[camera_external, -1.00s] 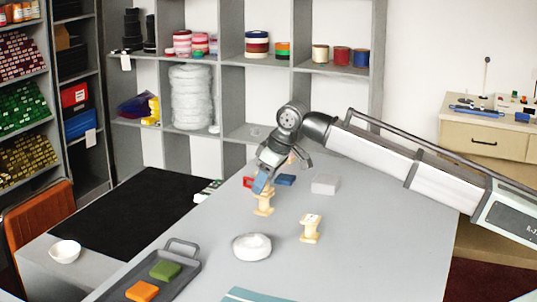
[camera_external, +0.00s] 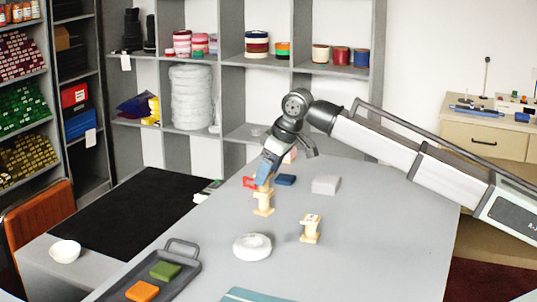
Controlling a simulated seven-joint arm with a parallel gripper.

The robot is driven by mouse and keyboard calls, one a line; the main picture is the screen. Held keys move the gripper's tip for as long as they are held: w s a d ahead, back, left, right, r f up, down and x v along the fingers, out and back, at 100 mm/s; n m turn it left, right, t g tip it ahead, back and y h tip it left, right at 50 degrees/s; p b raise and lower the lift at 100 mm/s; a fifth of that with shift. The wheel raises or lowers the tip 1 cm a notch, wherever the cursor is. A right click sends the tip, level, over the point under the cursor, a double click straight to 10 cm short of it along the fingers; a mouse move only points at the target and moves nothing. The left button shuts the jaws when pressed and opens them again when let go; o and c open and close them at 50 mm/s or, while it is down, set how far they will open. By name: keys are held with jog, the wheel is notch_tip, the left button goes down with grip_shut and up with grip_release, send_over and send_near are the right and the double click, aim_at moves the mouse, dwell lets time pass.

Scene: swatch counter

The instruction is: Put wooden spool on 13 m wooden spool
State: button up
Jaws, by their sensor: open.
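One pale wooden spool (camera_external: 263,204) stands upright on the grey table, left of the table's middle. A second pale wooden spool (camera_external: 311,230) stands upright nearer the camera and to the right, with a small marked label on its top. The lettering is too small to read, so I cannot tell which is the 13 m one. My gripper (camera_external: 267,174) is open, just above the left spool, with a blue finger close over its top. The finger partly hides the upper end of that spool, and I cannot tell whether they touch.
A white round dish (camera_external: 252,247) lies in front of the spools. A grey tray (camera_external: 188,262) with green and orange blocks is at front left. Red, blue (camera_external: 286,180) and light grey (camera_external: 326,185) blocks lie behind. The table's right side is clear.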

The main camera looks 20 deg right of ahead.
jog(key=v, duration=0.8)
jog(key=shift+r, duration=0.25)
